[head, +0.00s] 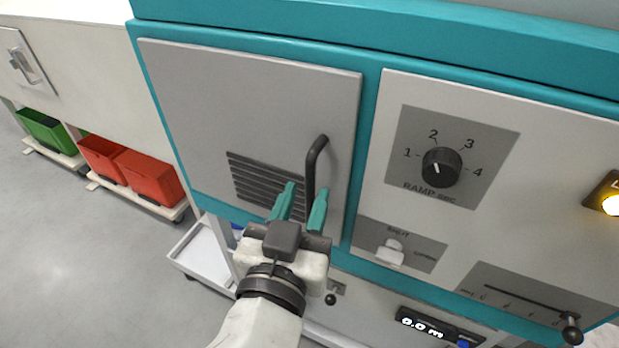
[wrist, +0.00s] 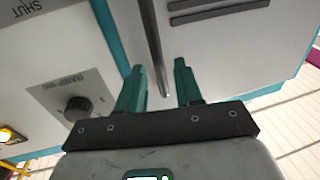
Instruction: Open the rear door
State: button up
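The door (head: 250,100) is a grey panel with dark vent slots, set in a teal cabinet frame, and it looks shut. A dark bar handle (head: 317,150) stands upright near its right edge. My gripper (head: 305,191), with two teal fingers, is open at the handle's lower part. In the wrist view the handle (wrist: 153,45) runs down between the two fingertips, with a visible gap on each side. The fingers do not appear closed on it. The handle's lower end is partly hidden by my gripper in the head view.
Right of the door is a panel with a ramp knob (head: 441,167), a white switch (head: 390,253) and a slider lever (head: 571,331). A white tray (head: 205,262) sits low beneath the door. Red bins (head: 150,177) and a green bin (head: 45,131) stand left; the floor before them is clear.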

aim_at(309, 190)
jog(key=shift+w+d, duration=0.15)
jog(key=shift+w, duration=0.75)
jog(key=shift+w+d, duration=0.15)
jog(key=shift+w, duration=0.7)
jog(key=shift+c, duration=0.4)
grip_shut()
